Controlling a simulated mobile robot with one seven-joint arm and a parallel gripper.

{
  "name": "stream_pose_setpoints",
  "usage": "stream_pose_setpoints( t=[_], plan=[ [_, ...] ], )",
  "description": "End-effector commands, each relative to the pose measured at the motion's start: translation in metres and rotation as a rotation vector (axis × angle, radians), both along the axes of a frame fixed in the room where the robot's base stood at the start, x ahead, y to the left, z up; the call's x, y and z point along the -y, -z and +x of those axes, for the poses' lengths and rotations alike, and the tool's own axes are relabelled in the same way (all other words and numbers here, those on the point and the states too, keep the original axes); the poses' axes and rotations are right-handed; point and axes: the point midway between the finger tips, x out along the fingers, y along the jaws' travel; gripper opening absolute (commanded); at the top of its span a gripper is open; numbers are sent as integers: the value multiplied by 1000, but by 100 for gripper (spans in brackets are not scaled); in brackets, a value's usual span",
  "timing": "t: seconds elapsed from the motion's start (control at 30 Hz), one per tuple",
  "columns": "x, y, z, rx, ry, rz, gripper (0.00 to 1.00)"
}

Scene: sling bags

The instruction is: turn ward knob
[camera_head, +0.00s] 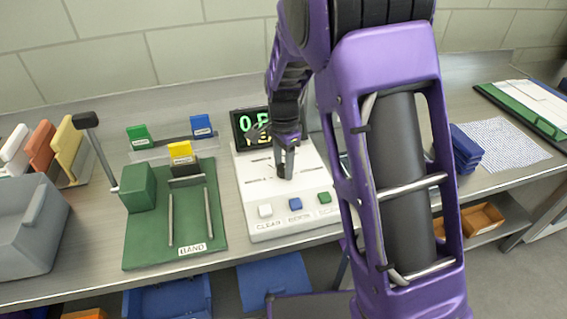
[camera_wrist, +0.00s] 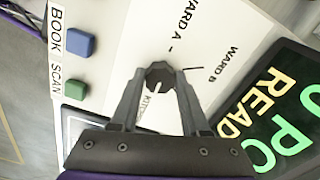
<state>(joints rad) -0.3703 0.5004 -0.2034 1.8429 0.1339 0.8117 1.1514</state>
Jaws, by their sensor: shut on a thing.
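The ward knob (camera_wrist: 159,74) is a small dark many-sided knob on a white console (camera_head: 254,199), with a light mark on its face. The labels WARD A, WARD B and a partly hidden one starting "KI" surround it in the wrist view. My gripper (camera_wrist: 159,82) is shut on the knob, one finger on each side. In the head view my gripper (camera_head: 285,170) reaches down onto the console and hides the knob. The console's display (camera_wrist: 275,115) shows green "0 PC" and yellow "READ", cut off by the frame edge.
White, blue (camera_head: 295,204) and green buttons line the console's front. A green BAND fixture (camera_head: 190,235) stands left, with colored blocks and a grey bin (camera_head: 30,225) beyond. Folded blue cloths (camera_head: 466,148) and a dotted sheet (camera_head: 505,142) lie right.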

Motion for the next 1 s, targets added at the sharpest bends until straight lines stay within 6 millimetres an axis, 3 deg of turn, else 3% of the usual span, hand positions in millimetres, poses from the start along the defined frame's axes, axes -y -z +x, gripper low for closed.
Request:
stream_pose_setpoints(
  t=[0.7,0.73,0.87,1.0],
  plan=[
    [0,0,0,2,74,1,0],
    [0,0,0,2,73,1,51],
    [0,0,0,1,73,0,75],
    [0,0,0,1,72,0,76]
  ],
)
